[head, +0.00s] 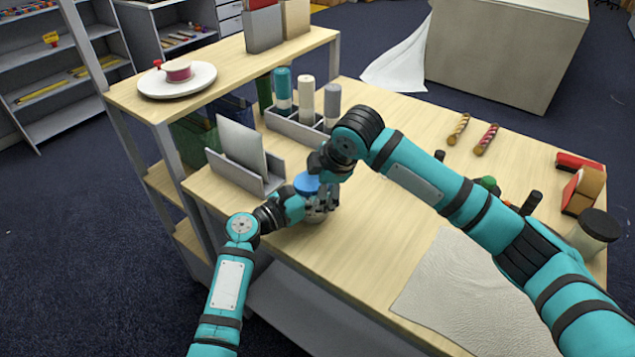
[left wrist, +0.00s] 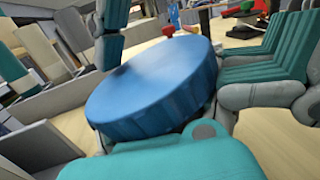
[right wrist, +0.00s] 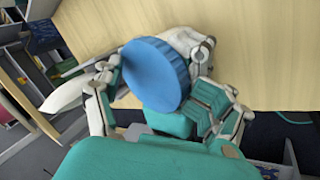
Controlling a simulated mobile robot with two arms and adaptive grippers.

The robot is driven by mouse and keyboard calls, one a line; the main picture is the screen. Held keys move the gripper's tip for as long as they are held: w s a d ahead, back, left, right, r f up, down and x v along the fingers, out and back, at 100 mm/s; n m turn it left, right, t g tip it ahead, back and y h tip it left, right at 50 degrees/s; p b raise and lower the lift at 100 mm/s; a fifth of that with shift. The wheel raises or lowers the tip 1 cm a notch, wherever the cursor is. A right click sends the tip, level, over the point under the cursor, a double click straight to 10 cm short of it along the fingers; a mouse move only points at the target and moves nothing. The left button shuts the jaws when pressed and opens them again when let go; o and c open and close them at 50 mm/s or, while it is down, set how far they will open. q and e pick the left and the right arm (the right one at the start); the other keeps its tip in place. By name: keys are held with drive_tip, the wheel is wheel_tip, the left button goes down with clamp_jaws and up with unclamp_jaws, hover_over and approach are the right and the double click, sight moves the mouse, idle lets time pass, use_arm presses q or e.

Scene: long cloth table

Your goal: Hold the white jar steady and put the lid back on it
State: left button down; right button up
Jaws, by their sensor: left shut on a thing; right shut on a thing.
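The blue lid (head: 306,184) is at the front edge of the table, above the white jar (head: 313,218), which is mostly hidden by my grippers. My left gripper (head: 312,205) comes in low from the left and is shut around the jar. My right gripper (head: 322,178) comes from above and is shut on the lid. In the left wrist view, the lid (left wrist: 158,85) looms large and tilted, covering the jar. In the right wrist view, the lid (right wrist: 155,73) sits between my right fingers. I cannot tell whether it touches the jar's rim.
A grey holder (head: 235,172) stands left of the jar, and a caddy with several bottles (head: 306,100) stands behind it. A white cloth (head: 460,290) lies at the front right. Small items and a dark-lidded jar (head: 592,232) stand at the right. The table's middle is partly clear.

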use_arm(q)
drive_tip(key=shift+s+d+r, duration=0.2)
drive_tip(key=shift+s+d, duration=0.1)
drive_tip(key=shift+d, duration=0.3)
use_arm(e)
drive_tip(key=shift+w+d, duration=0.2)
drive_tip(key=shift+w, duration=0.1)
drive_tip(key=shift+c, duration=0.4)
use_arm(q)
drive_tip(key=shift+s, duration=0.15)
use_arm(e)
drive_tip(key=shift+s+d+f+t+y, duration=0.1)
drive_tip(key=shift+s+f+t+y, duration=0.2)
drive_tip(key=shift+f+t+y, duration=0.45)
drive_tip(key=shift+c, duration=0.8)
drive_tip(key=o, duration=1)
drive_tip(key=shift+r, duration=0.15)
use_arm(q)
drive_tip(key=shift+w+a+f, duration=0.1)
drive_tip(key=shift+w+f, duration=0.05)
drive_tip(key=shift+w, duration=0.1)
use_arm(e)
drive_tip(key=shift+o, duration=1.1)
drive_tip(key=shift+v, duration=2)
use_arm(q)
drive_tip(key=shift+a, duration=0.15)
use_arm(e)
drive_tip(key=shift+r, duration=0.1)
